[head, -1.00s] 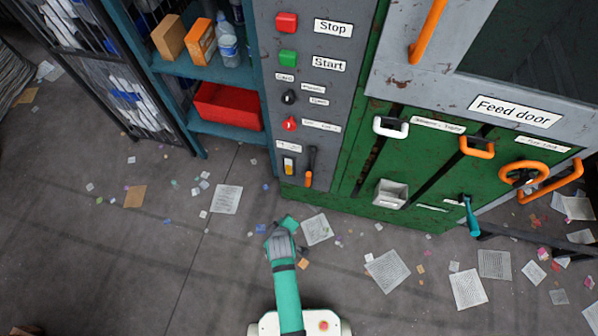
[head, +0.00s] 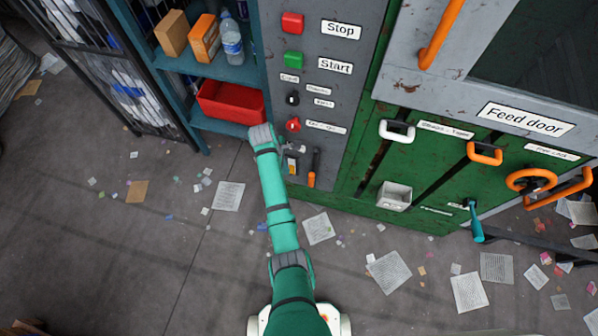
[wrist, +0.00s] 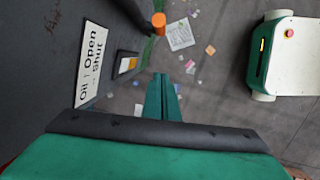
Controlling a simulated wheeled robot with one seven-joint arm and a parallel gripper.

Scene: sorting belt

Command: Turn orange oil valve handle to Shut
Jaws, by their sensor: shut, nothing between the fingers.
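The oil valve handle (head: 313,168) is a lever with a black stem and an orange end, low on the grey control panel. In the head view it hangs nearly straight down. Its orange end (wrist: 159,24) shows at the top of the wrist view. A white label (wrist: 91,62) reading "Oil", "Open" and "Shut" is on the panel at the left of the wrist view. My gripper (wrist: 161,80) is shut and empty, below the handle in that picture and apart from it. In the head view my arm mostly hides the gripper beside the panel.
Red Stop (head: 292,23) and green Start (head: 293,58) buttons are above. A shelf with a red bin (head: 232,103) stands left. Paper scraps litter the floor.

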